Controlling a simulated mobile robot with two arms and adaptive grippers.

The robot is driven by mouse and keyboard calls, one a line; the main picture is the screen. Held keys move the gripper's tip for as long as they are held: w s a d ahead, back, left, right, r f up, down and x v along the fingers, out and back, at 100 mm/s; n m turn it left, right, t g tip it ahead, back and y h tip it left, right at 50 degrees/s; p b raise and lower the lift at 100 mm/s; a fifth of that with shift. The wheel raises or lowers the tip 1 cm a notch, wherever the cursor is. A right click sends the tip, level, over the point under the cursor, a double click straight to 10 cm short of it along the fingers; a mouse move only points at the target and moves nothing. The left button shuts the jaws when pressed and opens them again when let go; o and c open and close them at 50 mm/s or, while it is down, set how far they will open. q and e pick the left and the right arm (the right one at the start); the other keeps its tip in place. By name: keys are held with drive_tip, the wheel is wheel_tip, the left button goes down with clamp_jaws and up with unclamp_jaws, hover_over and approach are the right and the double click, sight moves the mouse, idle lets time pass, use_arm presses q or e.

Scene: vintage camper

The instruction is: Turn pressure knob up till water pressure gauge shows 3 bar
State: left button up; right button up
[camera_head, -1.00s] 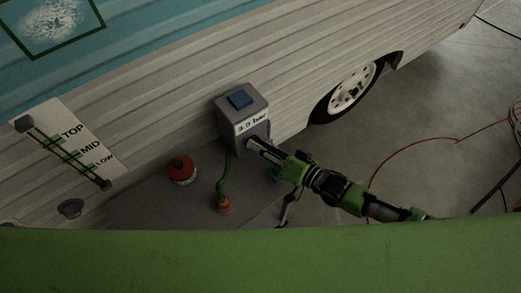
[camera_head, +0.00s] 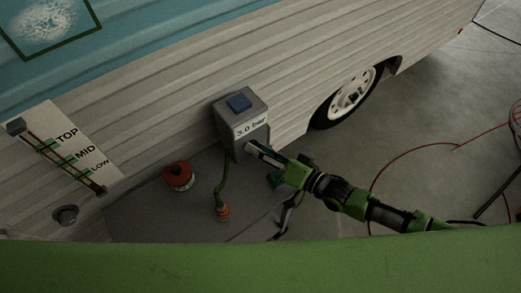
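The knob is hidden behind the fingers. I cannot tell whether the fingers are shut on it. My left gripper is not in view.
A red cap (camera_head: 179,176) and a green hose with an orange fitting (camera_head: 222,213) are left of and below the box. A TOP/MID/LOW level gauge (camera_head: 68,148) is at left. A wheel (camera_head: 350,94) and a red cable (camera_head: 412,152) are at right. A green surface (camera_head: 260,265) spans the bottom.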

drive_tip(key=shift+s, duration=0.1)
drive_tip(key=v, duration=1.2)
idle(0.4)
